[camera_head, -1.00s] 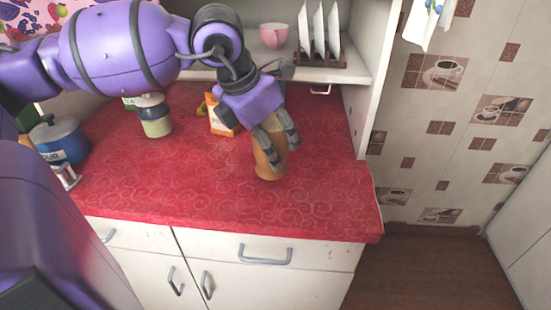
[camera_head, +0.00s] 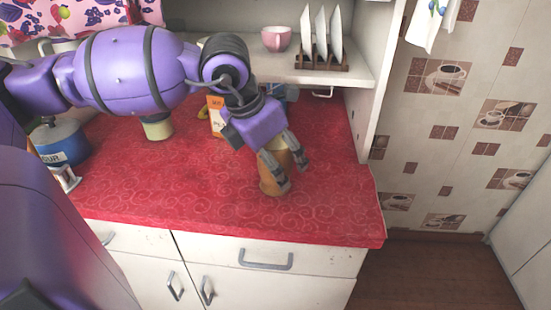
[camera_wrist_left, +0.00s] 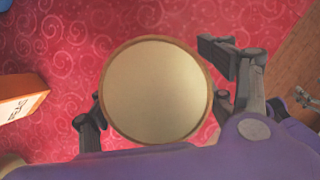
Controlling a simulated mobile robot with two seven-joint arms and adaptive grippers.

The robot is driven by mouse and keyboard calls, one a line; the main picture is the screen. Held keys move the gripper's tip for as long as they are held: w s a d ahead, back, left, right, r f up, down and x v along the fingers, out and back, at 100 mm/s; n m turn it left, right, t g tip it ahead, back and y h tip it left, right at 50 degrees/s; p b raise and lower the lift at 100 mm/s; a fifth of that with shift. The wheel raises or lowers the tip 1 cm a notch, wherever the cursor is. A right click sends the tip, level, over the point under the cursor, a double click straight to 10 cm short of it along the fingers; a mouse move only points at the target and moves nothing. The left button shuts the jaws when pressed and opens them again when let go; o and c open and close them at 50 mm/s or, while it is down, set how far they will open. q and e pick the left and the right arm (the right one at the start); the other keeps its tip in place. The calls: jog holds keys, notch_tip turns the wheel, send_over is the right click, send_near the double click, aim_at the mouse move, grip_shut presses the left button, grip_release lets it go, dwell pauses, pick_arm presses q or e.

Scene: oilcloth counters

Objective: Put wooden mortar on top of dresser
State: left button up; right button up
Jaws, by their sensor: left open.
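The wooden mortar (camera_head: 268,180) stands upright on the red counter top of the dresser (camera_head: 180,205), near its right front part. My left gripper (camera_head: 291,173) is open, its fingers reaching down around the mortar. In the left wrist view the mortar (camera_wrist_left: 156,92) shows from above as a round pale top with a brown rim, between the spread fingers of my left gripper (camera_wrist_left: 155,100). A gap shows at the right finger; I cannot tell whether the left finger touches. My right gripper is not in view.
An orange-and-white box (camera_head: 215,115) stands behind the mortar, with a jar (camera_head: 157,127) and a blue pot (camera_head: 60,145) further left. A shelf above holds a pink cup (camera_head: 276,38) and a plate rack (camera_head: 320,60). The counter's front middle is clear.

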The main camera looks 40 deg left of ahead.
pick_arm(q)
jog(key=shift+r, duration=0.3)
jog(key=p+v, duration=0.2)
jog(key=v, duration=0.4)
jog(key=p+v, duration=0.1)
jog(key=v, duration=0.3)
jog(key=shift+s+r, duration=0.15)
jog(key=shift+s+a+r, duration=0.1)
jog(key=shift+s+r, duration=0.2)
jog(key=shift+r, duration=0.3)
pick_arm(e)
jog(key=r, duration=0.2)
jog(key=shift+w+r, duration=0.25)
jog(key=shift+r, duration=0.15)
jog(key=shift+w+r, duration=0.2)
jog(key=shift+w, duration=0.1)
